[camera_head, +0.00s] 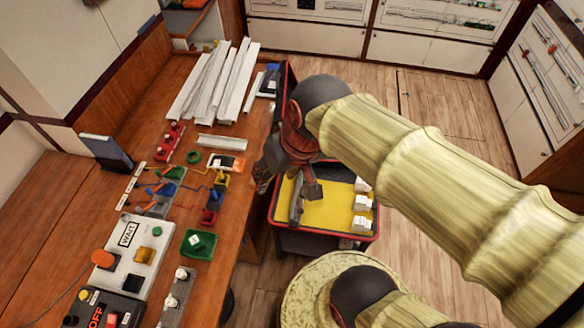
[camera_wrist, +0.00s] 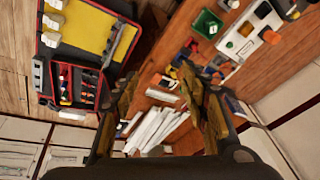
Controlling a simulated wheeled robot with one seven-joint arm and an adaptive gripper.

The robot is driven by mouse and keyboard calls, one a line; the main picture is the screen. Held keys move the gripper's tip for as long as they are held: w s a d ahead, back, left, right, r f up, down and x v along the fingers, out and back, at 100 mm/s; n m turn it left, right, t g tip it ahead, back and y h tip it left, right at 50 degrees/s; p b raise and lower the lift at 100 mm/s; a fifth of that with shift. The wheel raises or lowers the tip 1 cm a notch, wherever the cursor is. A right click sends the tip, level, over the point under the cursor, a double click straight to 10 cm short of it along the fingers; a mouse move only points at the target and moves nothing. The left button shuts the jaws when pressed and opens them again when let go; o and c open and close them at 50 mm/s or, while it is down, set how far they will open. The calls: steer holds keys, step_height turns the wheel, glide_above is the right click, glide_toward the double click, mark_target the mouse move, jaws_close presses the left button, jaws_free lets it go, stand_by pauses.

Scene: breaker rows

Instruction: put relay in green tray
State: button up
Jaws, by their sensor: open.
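The green tray (camera_head: 198,252) sits on the wooden bench, with a small white-topped piece (camera_head: 195,242) inside it. The tray also shows at the top of the wrist view (camera_wrist: 201,29). I cannot tell for sure which part is the relay. An orange and white block (camera_head: 226,163) lies on the bench, and several white blocks (camera_head: 362,202) stand in the yellow-lined cart. My gripper (camera_head: 285,182) is open and empty above the bench edge and cart, apart from the green tray. In the wrist view its fingers (camera_wrist: 158,76) are spread wide.
White strips (camera_head: 215,85) lie at the bench's far end. A grey bar (camera_head: 296,200) lies in the cart (camera_head: 340,238). The white WAIT panel (camera_head: 122,262), a black OFF box (camera_head: 100,311) and coloured parts with wires crowd the bench. Bare wood runs along its left side.

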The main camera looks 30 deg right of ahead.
steer(key=shift+n+t+h, duration=0.7)
steer(key=shift+t, duration=0.2)
steer(key=s+d+r, duration=0.2)
steer(key=r, duration=0.1)
steer(key=shift+s+d, duration=0.1)
steer(key=shift+d, duration=0.15)
steer(key=shift+c, duration=1.1)
